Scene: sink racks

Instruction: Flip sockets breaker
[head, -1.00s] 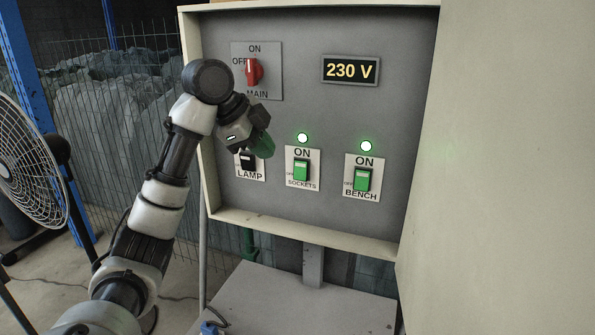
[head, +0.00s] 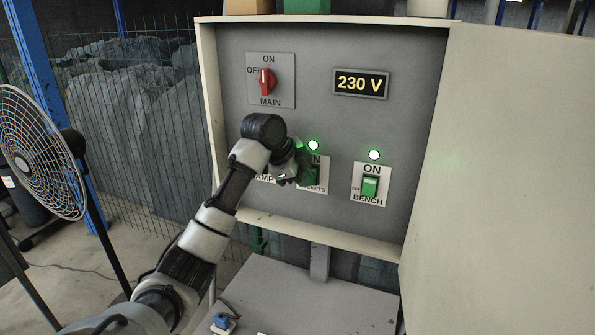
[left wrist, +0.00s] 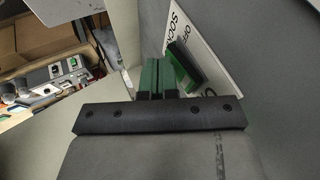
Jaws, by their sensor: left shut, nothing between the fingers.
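The sockets breaker (head: 322,182) is on its white plate in the grey panel, partly covered by my left gripper (head: 306,167). The green light above it is lit. The left wrist view shows the breaker's rocker (left wrist: 187,65), dark with a green side, beside the green fingertips. My left gripper (left wrist: 158,72) is shut and empty, its fingers side by side and very close to the rocker. I cannot tell whether they touch it. My right gripper is not in view.
The bench breaker (head: 370,186) to the right has a lit green light. The lamp breaker's label (head: 265,178) is mostly hidden by my arm. The red main switch (head: 267,82) and a 230 V display (head: 360,83) are above. The open cabinet door (head: 500,170) stands at the right.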

